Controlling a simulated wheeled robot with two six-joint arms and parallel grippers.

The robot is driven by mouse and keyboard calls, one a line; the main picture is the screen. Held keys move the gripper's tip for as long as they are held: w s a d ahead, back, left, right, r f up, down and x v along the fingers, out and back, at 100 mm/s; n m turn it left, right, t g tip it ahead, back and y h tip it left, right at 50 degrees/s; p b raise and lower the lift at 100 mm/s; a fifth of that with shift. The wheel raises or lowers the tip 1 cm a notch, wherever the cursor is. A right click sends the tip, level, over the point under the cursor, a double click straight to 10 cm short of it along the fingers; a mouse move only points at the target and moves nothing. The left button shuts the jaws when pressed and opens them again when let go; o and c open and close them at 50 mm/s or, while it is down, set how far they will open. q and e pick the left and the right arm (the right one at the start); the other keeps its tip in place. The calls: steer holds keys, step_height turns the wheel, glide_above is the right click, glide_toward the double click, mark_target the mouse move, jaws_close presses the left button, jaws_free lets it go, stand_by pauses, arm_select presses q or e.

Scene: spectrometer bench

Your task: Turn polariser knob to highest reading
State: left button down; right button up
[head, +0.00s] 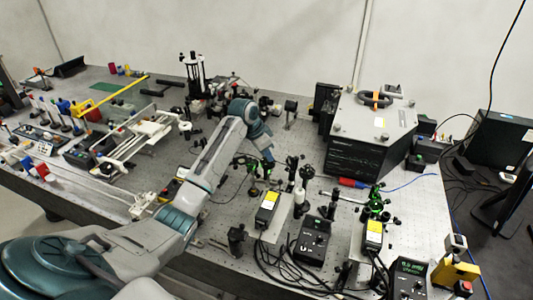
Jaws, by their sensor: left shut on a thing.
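My left arm reaches in from the lower left over the bench, and its wrist bends down among the optics. My left gripper (269,162) is at the small optic mounts in the middle of the bench, shut on what appears to be the polariser knob. The knob itself is too small and too covered by the gripper to make out. A black meter box (410,278) with a lit green display stands at the lower right; its digits are too small to read. Another black box (311,244) with a display stands left of it. My right gripper is not in view.
Black and green optic mounts (297,175) stand close to the right of the gripper. A large grey instrument box (372,132) stands at the back right. Yellow-labelled boxes (268,206) and loose black cables (290,272) crowd the front. White frames (150,135) stand at the left.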

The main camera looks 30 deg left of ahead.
arm_select(q)
steer(key=shift+m, duration=0.4)
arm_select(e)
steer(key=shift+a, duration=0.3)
arm_select(q)
steer(key=c, duration=1.3)
jaws_free()
steer(key=shift+c, duration=0.2)
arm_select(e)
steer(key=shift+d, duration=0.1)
arm_select(q)
steer(key=shift+r, duration=0.15)
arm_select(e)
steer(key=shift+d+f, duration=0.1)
